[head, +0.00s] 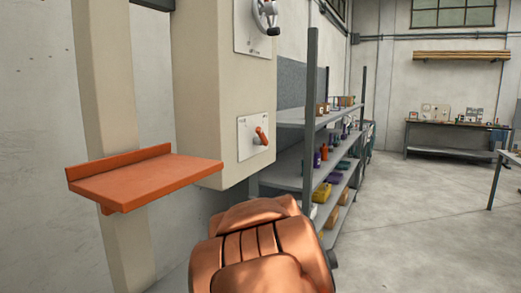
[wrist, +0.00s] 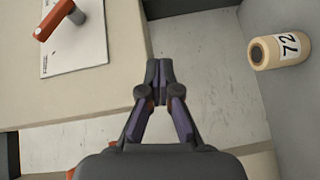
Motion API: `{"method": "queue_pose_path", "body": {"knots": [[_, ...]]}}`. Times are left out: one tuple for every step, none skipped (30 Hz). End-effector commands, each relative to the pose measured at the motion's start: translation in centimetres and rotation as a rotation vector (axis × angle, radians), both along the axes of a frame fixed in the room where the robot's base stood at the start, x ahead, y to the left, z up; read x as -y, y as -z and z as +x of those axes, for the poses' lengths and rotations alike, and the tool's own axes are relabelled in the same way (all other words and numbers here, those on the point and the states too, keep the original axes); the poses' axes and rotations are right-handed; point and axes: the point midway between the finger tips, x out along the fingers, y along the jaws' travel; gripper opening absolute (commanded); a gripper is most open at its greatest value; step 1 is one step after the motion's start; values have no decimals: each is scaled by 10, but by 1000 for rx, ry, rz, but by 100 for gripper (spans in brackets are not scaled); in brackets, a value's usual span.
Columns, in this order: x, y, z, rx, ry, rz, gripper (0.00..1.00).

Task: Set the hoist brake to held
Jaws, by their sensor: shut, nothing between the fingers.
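The hoist brake looks to be the orange-handled lever (head: 261,136) on a white plate (head: 246,142) low on the beige cabinet. I cannot read the plate's marks in the head view. In the wrist view the orange lever (wrist: 54,20) lies at the upper left on its white plate (wrist: 88,50). My gripper (wrist: 159,64) is shut and empty, to the right of the lever and apart from it, beside the cabinet's edge. In the head view my copper-coloured arm fills the bottom middle, and the gripper's fingers are not visible there.
A handwheel (head: 265,14) is above on the same cabinet (head: 210,90). An orange shelf (head: 145,178) juts out at left. Behind the cabinet stands a grey rack (head: 312,120) with several items. Open floor (head: 410,220) lies to the right.

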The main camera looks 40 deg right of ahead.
Motion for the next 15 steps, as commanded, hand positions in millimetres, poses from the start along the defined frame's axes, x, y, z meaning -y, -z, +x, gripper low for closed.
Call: {"method": "queue_pose_path", "body": {"knots": [[12,-2,0,13,-7,-79,0],[17,-8,0,23,-15,-130,0],[23,-15,0,36,-24,-198,0],[26,-21,0,49,-33,-250,0],[29,-25,0,57,-39,-300,0],[33,-31,-1,70,-47,-367,0],[36,-36,-2,81,-54,-418,0],[38,-39,-4,88,-59,-465,0],[41,-44,-5,100,-65,-530,0],[41,-48,-7,109,-71,-576,0],[42,-51,-9,117,-74,-620,0],[43,-55,-11,130,-79,-676,0],[43,-58,-13,136,-80,-713,0],[43,-61,-15,145,-83,-748,0],[43,-63,-18,153,-85,-788,0]]}}
